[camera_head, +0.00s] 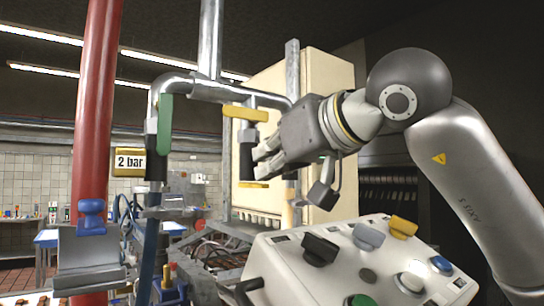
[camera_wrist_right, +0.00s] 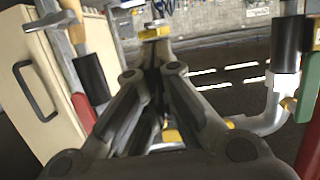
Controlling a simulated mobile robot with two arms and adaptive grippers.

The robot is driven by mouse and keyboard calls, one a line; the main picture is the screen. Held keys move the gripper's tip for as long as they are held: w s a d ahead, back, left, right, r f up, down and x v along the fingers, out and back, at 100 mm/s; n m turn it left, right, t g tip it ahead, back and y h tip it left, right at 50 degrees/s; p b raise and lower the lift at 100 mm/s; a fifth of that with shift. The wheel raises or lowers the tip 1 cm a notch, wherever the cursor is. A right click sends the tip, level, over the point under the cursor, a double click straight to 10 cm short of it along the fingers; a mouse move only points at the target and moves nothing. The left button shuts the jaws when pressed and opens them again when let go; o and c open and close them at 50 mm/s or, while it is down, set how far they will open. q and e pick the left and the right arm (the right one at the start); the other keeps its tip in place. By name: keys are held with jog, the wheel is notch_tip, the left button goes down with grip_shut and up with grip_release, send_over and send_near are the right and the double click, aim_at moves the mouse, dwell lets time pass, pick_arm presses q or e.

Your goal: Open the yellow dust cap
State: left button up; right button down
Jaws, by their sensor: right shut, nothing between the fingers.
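A flat yellow piece (camera_head: 252,185), which looks like the dust cap, shows below a black vertical pipe sleeve (camera_head: 246,160) in the head view. My right gripper (camera_head: 258,158) is beside the sleeve, just above that yellow piece, with its fingers pointing left. The fingers are shut with nothing between them. In the wrist view, the shut fingertips (camera_wrist_right: 153,68) lie just short of a yellow piece with a pale top (camera_wrist_right: 154,33). I cannot tell if they touch it. My left gripper is not in view.
A yellow lever (camera_head: 245,113) sits above the sleeve on the grey pipe (camera_head: 190,88). A cream cabinet (camera_head: 325,75) stands behind my gripper. A control box with knobs (camera_head: 300,270) is below it.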

jog(key=shift+w+f, duration=0.1)
jog(key=f+t+b, duration=0.1)
jog(key=b, duration=0.2)
jog(key=shift+d+f+y, duration=0.1)
jog(key=shift+f+y, duration=0.05)
jog(key=shift+y, duration=0.15)
jog(key=shift+s+d+f+b, duration=0.15)
jog(key=shift+s+b, duration=0.1)
jog(key=shift+b, duration=0.2)
jog(key=shift+f, duration=0.25)
jog(key=shift+s, duration=0.1)
jog(key=shift+s, duration=0.1)
